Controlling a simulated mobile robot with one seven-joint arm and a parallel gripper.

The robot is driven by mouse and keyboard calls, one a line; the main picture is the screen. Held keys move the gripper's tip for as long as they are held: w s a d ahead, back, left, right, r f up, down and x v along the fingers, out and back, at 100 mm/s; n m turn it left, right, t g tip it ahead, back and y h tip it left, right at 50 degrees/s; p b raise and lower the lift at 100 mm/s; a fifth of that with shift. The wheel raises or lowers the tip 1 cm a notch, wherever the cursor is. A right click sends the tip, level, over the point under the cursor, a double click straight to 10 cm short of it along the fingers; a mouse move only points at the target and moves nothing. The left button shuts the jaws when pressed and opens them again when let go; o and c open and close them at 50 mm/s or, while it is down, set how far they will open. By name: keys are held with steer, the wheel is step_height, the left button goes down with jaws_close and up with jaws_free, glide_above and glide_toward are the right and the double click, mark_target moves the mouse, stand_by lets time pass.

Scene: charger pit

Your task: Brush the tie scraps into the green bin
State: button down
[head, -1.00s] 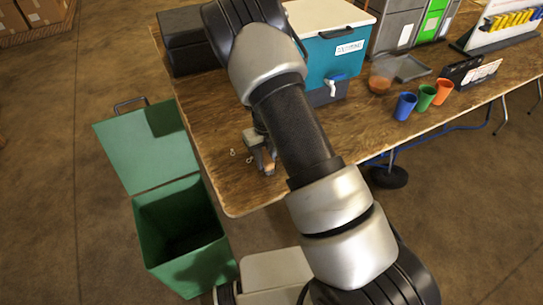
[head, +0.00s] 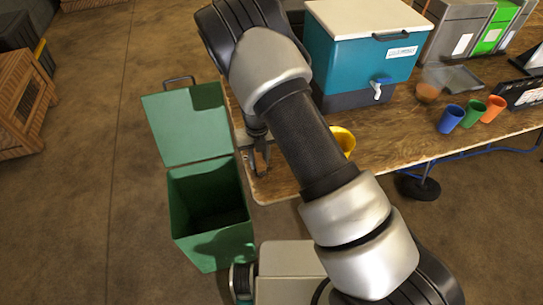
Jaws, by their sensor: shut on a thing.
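The green bin (head: 211,232) stands open on the floor at the left end of the table, its lid (head: 183,130) tipped back. Its dark inside shows no scraps that I can make out. My gripper (head: 260,160) is low at the table's left edge, just right of the bin's opening. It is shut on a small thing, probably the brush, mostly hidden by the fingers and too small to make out. I cannot see any tie scraps now; my gripper and arm cover part of the tabletop.
The wooden table (head: 385,150) carries a teal cooler (head: 350,58) with a tap, a yellow round thing (head: 343,140) partly behind my arm, and blue (head: 450,118), green (head: 474,112) and orange (head: 493,108) cups. A wooden crate (head: 22,100) stands on the floor far left.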

steer(key=s+a+p, duration=0.1)
steer(key=s+a, duration=0.1)
steer(key=a, duration=0.6)
steer(key=shift+w+r+p, duration=0.1)
steer(key=shift+r+p, duration=2.15)
steer(key=shift+r, duration=0.65)
